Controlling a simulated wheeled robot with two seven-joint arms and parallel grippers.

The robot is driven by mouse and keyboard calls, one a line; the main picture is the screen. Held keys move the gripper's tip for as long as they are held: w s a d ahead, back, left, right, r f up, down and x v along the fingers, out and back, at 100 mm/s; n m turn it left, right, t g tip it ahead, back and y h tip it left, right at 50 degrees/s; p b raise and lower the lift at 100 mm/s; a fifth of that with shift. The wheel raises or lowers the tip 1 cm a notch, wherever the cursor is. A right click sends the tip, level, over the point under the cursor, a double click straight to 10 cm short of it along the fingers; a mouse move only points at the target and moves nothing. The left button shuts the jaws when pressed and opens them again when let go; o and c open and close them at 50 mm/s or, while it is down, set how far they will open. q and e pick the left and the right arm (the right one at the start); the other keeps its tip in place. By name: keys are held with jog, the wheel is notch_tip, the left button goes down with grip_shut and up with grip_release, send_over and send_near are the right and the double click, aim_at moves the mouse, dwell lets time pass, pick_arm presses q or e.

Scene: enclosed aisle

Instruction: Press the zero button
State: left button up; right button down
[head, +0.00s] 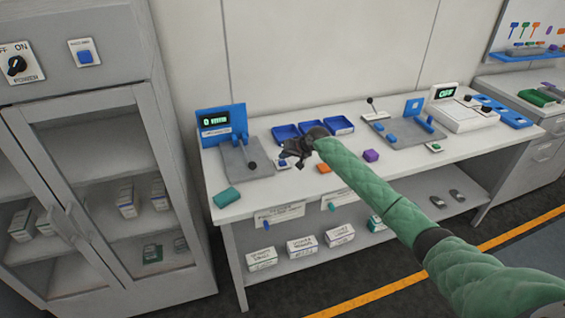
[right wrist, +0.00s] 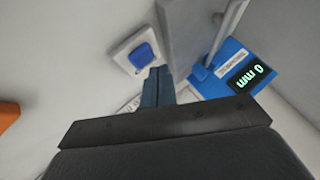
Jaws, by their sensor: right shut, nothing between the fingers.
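A blue button on a white square plate (right wrist: 142,54) shows in the right wrist view, beside a grey stand; no marking on it is readable. A blue panel (head: 212,118) with a green "0 mm" readout stands at the bench's left end; it also shows in the right wrist view (right wrist: 240,62). My right gripper (head: 285,158) is shut and empty, over the bench just right of the gauge. In the right wrist view its fingertips (right wrist: 158,72) lie just below the blue button in the picture; I cannot tell whether they touch. In the head view the gripper seems to hide the button.
The gauge's grey base (head: 246,163) and a green block (head: 227,197) are left of the gripper. Blue trays (head: 286,133) lie behind it. An orange block (head: 323,168) and a purple block (head: 371,155) are near my arm. A glass-door cabinet (head: 100,180) stands left.

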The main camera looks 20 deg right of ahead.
aim_at(285, 163)
jog(key=shift+r, duration=0.15)
jog(key=shift+r+p, duration=1.8)
jog(key=shift+r, duration=0.6)
